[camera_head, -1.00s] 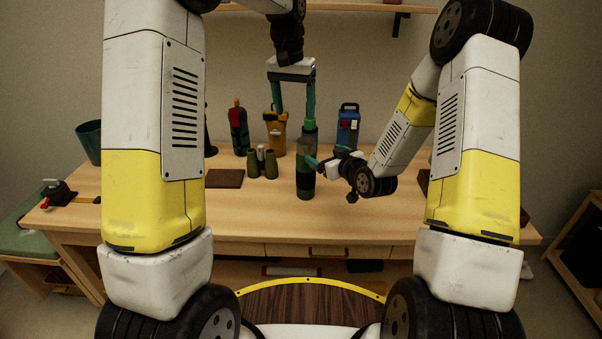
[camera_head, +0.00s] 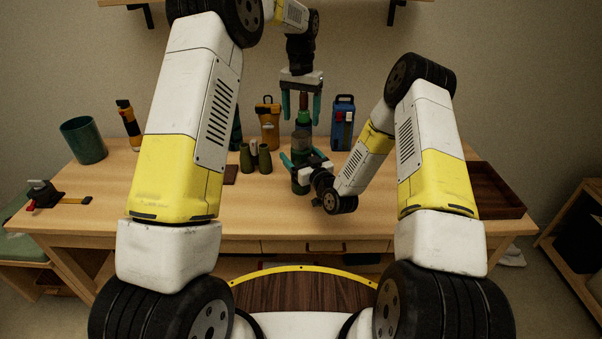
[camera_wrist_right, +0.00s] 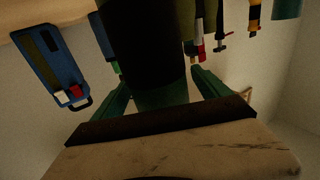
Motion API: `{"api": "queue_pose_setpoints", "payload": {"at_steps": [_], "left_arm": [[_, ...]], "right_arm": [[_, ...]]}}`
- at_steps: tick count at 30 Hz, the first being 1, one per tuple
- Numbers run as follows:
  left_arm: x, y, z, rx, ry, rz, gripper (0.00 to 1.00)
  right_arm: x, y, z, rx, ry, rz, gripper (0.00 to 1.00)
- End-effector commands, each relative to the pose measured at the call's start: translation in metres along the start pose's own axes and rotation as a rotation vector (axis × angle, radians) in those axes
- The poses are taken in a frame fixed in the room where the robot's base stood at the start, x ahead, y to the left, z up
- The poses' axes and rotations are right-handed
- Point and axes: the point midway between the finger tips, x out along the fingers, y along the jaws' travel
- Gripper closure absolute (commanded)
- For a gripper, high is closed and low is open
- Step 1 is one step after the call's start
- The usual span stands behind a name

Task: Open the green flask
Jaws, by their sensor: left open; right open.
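The green flask (camera_head: 301,180) stands upright on the table, dark-bodied, with a brighter green band near its top. A reddish-brown piece shows above that band; I cannot tell whether it belongs to the flask. My left gripper (camera_head: 302,110) points down from above, open, its teal fingers on either side of the flask's upper end. My right gripper (camera_head: 302,163) is low at the flask's body, open, partly hiding it. In the right wrist view the dark flask (camera_wrist_right: 150,55) fills the space between the right gripper's green fingers (camera_wrist_right: 160,92). I cannot tell whether the fingers touch it.
Dark green binoculars (camera_head: 255,158) stand left of the flask. A teal cup (camera_head: 83,140) is at the left. A brown tray (camera_head: 492,190) lies at the right. The front left of the table is mostly clear.

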Motion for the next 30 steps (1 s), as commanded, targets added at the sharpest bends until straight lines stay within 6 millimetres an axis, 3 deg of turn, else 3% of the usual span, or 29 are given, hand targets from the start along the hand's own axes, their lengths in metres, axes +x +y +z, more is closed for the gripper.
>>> {"api": "queue_pose_setpoints", "payload": {"at_steps": [4, 13, 26, 30], "left_arm": [[0.0, -0.0001, 0.0001, 0.0, 0.0, 0.0, 0.28], [-0.0001, -0.0001, 0.0001, 0.0, 0.0, 0.0, 0.28], [-0.0001, -0.0001, 0.0001, 0.0, 0.0, 0.0, 0.28], [0.0, -0.0001, 0.0001, 0.002, 0.0, 0.0, 0.28]], "right_arm": [[0.0107, 0.0001, 0.0, 0.0, 0.0, 0.0, 0.14], [0.0127, 0.0003, -0.0001, 0.0, -0.001, 0.0, 0.14], [0.0125, 0.0004, -0.0002, 0.0, -0.001, 0.001, 0.98], [0.0125, 0.0005, -0.0002, 0.0, -0.001, 0.001, 1.0]]}}
